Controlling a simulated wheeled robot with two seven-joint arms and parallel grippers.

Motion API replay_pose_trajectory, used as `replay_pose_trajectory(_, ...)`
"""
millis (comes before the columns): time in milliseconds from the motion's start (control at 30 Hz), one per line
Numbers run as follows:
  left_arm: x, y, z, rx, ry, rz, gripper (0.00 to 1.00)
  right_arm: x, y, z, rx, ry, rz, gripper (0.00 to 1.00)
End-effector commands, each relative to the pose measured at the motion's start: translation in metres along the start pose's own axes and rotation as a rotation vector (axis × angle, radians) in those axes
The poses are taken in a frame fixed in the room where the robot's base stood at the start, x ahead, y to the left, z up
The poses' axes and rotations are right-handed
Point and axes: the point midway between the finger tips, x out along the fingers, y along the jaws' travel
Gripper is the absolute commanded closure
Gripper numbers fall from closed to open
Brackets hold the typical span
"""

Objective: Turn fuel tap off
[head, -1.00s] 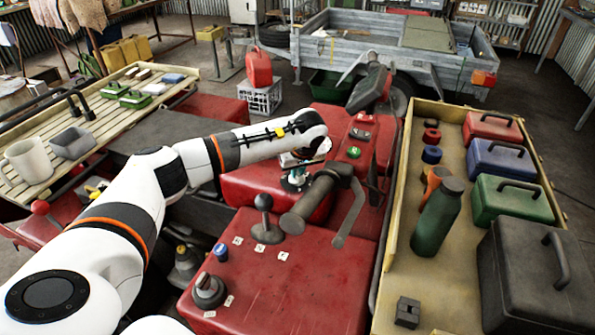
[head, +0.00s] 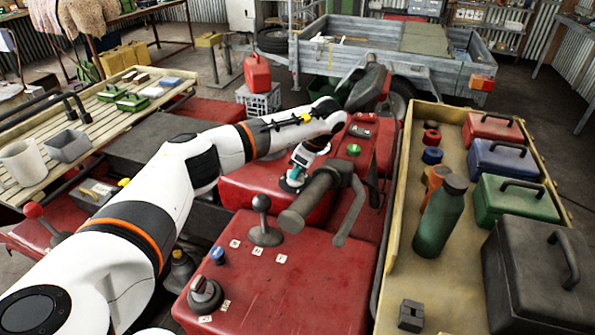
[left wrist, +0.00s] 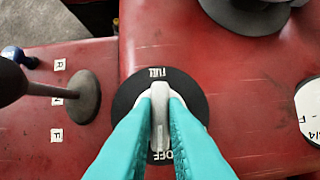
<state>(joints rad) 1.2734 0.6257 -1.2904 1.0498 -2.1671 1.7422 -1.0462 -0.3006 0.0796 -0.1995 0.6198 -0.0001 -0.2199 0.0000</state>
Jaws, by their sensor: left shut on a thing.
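The fuel tap (left wrist: 159,92) shows in the left wrist view as a grey lever on a round black plate (left wrist: 124,102). White words FUEL and OFF stand at the plate's top and bottom. The lever lies in line with them, its lower end close to OFF. My left gripper (left wrist: 160,112) is shut on the lever, one teal finger on each side. In the head view my left gripper (head: 294,179) is down at the red bodywork (head: 240,185), and the tap is hard to make out there. My right gripper is not in view.
A ball-topped lever (head: 262,220) stands near the gripper, with small letter labels beside it. The dark handlebar (head: 320,200) is just right of the gripper. A tray (head: 385,270) with a green bottle (head: 440,218) and toolboxes lies further right.

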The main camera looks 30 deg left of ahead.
Motion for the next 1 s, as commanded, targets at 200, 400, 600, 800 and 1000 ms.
replay_pose_trajectory(200,-0.0011,-0.0014,0.0005,-0.060,0.000,0.021,1.00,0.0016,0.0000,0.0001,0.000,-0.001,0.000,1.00)
replay_pose_trajectory(400,-0.0013,-0.0015,0.0007,-0.077,0.000,0.028,1.00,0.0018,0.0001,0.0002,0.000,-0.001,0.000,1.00)
replay_pose_trajectory(600,-0.0014,-0.0015,0.0008,-0.078,0.000,0.028,1.00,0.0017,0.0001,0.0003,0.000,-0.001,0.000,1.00)
replay_pose_trajectory(800,-0.0014,-0.0015,0.0008,-0.078,0.001,0.028,0.77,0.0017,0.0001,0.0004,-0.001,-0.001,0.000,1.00)
replay_pose_trajectory(1000,-0.0007,-0.0011,0.0004,-0.077,0.000,0.030,0.66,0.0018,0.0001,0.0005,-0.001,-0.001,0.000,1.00)
